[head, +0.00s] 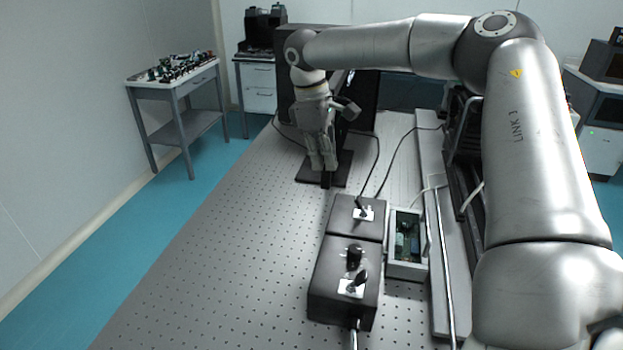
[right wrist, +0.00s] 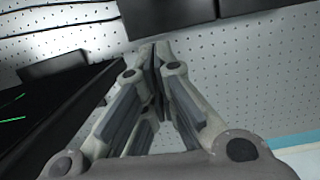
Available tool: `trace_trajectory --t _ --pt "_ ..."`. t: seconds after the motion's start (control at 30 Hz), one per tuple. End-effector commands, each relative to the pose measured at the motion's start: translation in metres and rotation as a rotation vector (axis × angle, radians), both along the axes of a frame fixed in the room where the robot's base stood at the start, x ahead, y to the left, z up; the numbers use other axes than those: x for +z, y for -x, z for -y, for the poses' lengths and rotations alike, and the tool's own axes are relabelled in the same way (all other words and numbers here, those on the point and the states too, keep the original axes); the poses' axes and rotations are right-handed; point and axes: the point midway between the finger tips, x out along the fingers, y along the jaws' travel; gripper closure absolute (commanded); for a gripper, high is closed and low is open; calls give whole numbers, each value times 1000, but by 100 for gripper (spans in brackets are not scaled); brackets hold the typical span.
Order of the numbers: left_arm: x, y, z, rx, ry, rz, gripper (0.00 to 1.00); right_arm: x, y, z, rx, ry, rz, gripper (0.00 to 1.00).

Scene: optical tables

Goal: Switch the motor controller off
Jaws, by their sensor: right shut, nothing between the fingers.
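Two black control boxes stand end to end on the optical table in the head view. The nearer box (head: 330,290) has a black knob (head: 354,256) and a toggle switch on a white plate (head: 351,288). The farther box (head: 343,226) has a toggle on a white plate (head: 363,214). I cannot tell which box is the motor controller, nor clearly read the toggle positions. My right gripper (head: 324,168) points down beyond the boxes, apart from them, in front of the monitor. Its fingers are shut and empty, also in the right wrist view (right wrist: 155,50). My left gripper is out of view.
An open case with a green circuit board (head: 406,238) sits right of the boxes. A monitor (head: 363,95) on a black base (head: 310,174) stands behind my gripper. Cables run across the table. The perforated tabletop (head: 230,250) is clear on the left.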

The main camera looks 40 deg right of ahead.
Motion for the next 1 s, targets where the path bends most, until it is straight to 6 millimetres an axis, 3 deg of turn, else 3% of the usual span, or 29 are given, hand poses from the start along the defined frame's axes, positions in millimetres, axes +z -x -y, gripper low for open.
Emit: trace_trajectory --t 0.1,0.4,0.57,0.67,0.83,1.0 --pt "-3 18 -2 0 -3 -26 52 0 2 -20 36 -9 -33 100" --pt "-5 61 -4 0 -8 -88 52 1 2 -23 42 -12 -36 100" --pt "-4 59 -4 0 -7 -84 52 -5 3 -22 41 -12 -36 100" --pt "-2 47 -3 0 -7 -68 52 -18 6 -21 41 -12 -39 100" --pt "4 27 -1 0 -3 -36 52 -51 12 -16 40 -13 -39 100" --pt "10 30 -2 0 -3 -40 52 -87 17 -12 41 -11 -39 100"
